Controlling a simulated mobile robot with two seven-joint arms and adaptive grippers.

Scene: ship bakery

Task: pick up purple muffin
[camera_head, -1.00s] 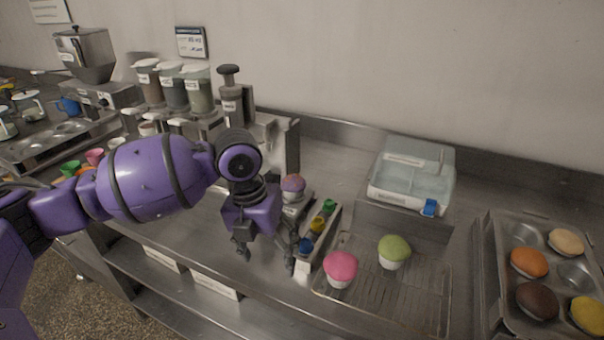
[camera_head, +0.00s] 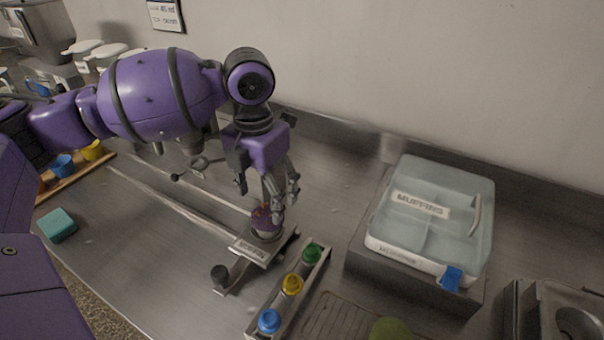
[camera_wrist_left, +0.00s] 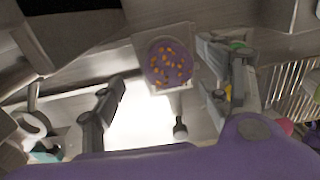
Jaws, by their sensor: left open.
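The purple muffin (camera_head: 266,222), with orange sprinkles on top, sits on a small metal stand (camera_head: 263,252) with a label plate. My left gripper (camera_head: 262,190) is open just above and behind it in the head view, and its fingers partly cover the muffin. In the left wrist view the muffin (camera_wrist_left: 169,63) is seen from above, between the two open fingers of my left gripper (camera_wrist_left: 160,72). I cannot tell whether any finger touches it. My right gripper is not in view.
A rack with green, yellow and blue bottles (camera_head: 291,286) stands right of the stand. A green muffin (camera_head: 390,328) shows at the bottom edge. A teal block (camera_head: 57,225) lies left; the counter between is mostly clear.

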